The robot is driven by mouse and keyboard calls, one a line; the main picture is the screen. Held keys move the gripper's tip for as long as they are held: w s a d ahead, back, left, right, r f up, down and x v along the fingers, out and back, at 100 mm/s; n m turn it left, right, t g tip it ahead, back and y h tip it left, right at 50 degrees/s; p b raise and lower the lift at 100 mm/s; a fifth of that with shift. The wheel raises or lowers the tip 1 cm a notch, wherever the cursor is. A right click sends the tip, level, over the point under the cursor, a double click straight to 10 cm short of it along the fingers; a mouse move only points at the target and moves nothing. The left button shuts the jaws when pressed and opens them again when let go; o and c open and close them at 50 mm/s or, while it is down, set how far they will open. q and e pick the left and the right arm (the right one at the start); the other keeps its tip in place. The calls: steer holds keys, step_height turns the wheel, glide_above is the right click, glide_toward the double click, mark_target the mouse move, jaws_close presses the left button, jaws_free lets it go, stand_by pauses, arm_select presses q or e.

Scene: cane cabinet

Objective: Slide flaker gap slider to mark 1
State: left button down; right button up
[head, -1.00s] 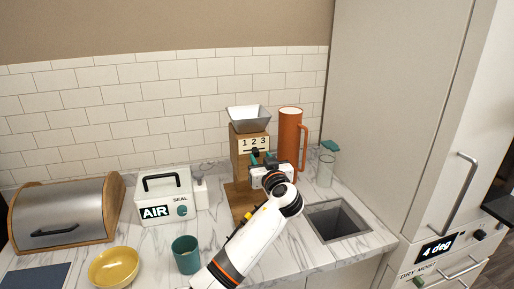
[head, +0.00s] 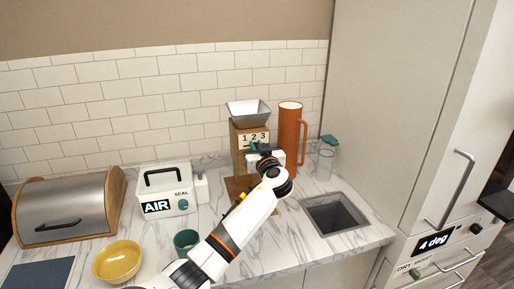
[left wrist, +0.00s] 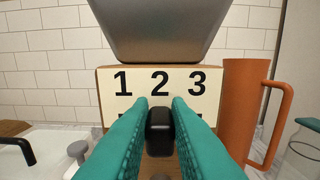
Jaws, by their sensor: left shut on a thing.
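The flaker (head: 240,160) is a wooden tower with a grey hopper (head: 248,112) on top and a white panel (left wrist: 140,83) marked 1, 2, 3. The gap slider's black knob (left wrist: 160,122) shows in the left wrist view, below and in line with the 2. My left gripper (left wrist: 160,110) is shut on the knob, with one teal finger on each side. In the head view my left gripper (head: 258,146) is at the panel's lower edge and hides the knob. The slider's track is mostly hidden behind the fingers. My right gripper is not in view.
A tall orange mug (head: 290,135) stands close to the right of the flaker, with a glass jar (head: 325,165) beyond it. A sink (head: 335,214) is at front right. A white AIR box (head: 165,190), teal cup (head: 186,241) and yellow bowl (head: 117,262) are to the left.

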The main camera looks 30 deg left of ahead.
mark_target(245, 144)
arm_select(q)
steer(key=shift+s+a+f+b, duration=0.1)
steer(key=shift+s+a+b, duration=0.5)
steer(key=shift+s+a, duration=0.55)
steer(key=shift+d, duration=0.1)
